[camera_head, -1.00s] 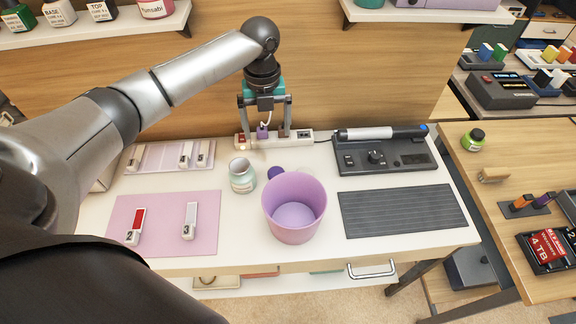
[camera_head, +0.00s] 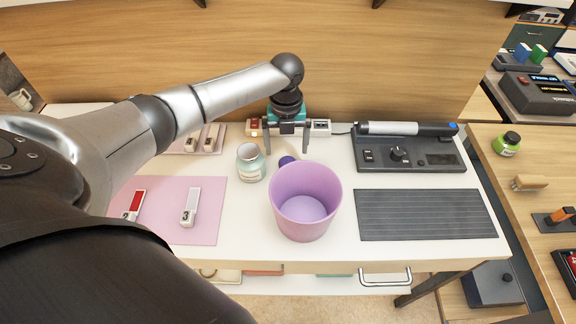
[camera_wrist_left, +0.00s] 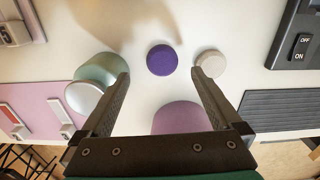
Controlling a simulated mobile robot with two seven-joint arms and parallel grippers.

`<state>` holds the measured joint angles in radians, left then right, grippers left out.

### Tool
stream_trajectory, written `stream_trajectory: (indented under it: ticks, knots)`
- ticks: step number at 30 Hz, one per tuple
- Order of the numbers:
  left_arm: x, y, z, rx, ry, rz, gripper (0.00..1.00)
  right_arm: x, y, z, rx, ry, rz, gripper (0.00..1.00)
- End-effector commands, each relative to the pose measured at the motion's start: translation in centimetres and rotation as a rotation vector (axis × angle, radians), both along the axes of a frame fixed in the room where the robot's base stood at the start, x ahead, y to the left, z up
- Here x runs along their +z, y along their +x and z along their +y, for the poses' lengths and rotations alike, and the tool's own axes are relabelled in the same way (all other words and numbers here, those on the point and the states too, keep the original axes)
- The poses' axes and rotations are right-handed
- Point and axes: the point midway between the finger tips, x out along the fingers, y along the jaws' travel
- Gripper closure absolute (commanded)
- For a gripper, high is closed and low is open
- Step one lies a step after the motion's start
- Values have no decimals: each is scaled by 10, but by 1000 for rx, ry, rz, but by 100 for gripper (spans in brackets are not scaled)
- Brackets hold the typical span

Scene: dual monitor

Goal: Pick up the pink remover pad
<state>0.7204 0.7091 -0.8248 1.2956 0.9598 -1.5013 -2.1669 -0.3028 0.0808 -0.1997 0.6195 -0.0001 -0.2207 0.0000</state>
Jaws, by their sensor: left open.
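My left gripper (camera_head: 286,149) is open and empty, pointing down above the table behind the purple bucket. In the wrist view, a dark purple round pad (camera_wrist_left: 162,60) lies just beyond the gap between the open fingers (camera_wrist_left: 160,80). A pale, pinkish-white round pad (camera_wrist_left: 210,63) lies to its right, near the right fingertip. This is the only pale pad in sight; its pink tint is faint. In the head view the purple pad (camera_head: 287,160) shows behind the bucket; I cannot make out the pale pad there. My right gripper is not in view.
The purple bucket (camera_head: 306,202) stands in front of the pads. A glass jar (camera_head: 250,163) stands left of them. A power strip (camera_head: 320,128) runs along the back. A dark control panel (camera_head: 409,150) and a striped dark mat (camera_head: 424,214) occupy the right side.

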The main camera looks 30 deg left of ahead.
Motion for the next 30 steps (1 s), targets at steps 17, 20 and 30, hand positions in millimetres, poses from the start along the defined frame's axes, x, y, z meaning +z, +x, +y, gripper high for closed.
stream_trajectory:
  ticks: [17, 20, 30]
  knots:
    - [-54, 1, -3, -1, 1, -1, 2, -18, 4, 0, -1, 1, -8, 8]
    - [-53, 1, -3, -1, 1, -1, 2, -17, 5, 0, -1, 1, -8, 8]
    - [-53, 1, -3, 0, 1, 0, 35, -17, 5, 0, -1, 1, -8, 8]
